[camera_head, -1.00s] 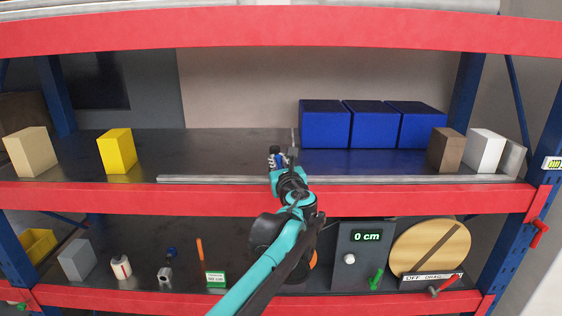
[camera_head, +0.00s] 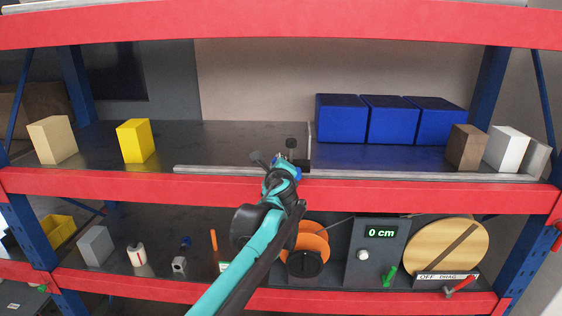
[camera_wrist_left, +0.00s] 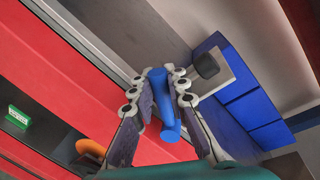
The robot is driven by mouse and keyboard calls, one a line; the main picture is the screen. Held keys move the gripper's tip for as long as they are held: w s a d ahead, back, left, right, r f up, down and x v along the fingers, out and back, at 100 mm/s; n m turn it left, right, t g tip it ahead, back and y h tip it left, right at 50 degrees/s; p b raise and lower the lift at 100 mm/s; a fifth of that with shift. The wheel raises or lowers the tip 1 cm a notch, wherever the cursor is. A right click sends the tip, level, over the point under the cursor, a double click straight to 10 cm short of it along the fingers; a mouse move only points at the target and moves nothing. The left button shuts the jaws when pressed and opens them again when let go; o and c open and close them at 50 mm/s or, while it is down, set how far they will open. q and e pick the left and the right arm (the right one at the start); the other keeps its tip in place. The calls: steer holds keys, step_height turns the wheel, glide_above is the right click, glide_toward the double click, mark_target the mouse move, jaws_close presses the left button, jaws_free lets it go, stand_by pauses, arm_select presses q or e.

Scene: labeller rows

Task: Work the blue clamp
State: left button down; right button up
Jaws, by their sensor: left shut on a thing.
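The blue clamp shows as a blue handle (camera_wrist_left: 164,108) in the left wrist view, lying lengthwise between the two fingers. A black round knob (camera_wrist_left: 206,65) on a pale plate is just beyond the right finger. My left gripper (camera_wrist_left: 164,88) is shut on the blue handle. In the head view my left gripper (camera_head: 284,168) is at the front rail of the middle shelf, near the centre. A little blue (camera_head: 293,164) shows at its tip, and a black knob (camera_head: 291,143) stands just behind. The clamp's lower part is hidden by my gripper. My right gripper is not in view.
Three blue boxes (camera_head: 388,122) stand on the shelf right of the divider. A yellow block (camera_head: 134,143) stands left; brown (camera_head: 463,148) and white (camera_head: 505,149) blocks stand right. Below are an orange spool (camera_head: 312,237), a "0 cm" display (camera_head: 380,232) and a wooden disc (camera_head: 430,243).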

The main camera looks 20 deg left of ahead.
arm_select(q)
steer(key=shift+a+f+n, duration=0.25)
steer(key=shift+f+n, duration=0.2)
steer(key=shift+n, duration=0.15)
steer(key=shift+s, duration=0.1)
steer(key=c, duration=1.5)
jaws_free()
steer(key=shift+o, duration=0.2)
steer(key=v, duration=1.2)
steer(key=shift+a+r, duration=0.1)
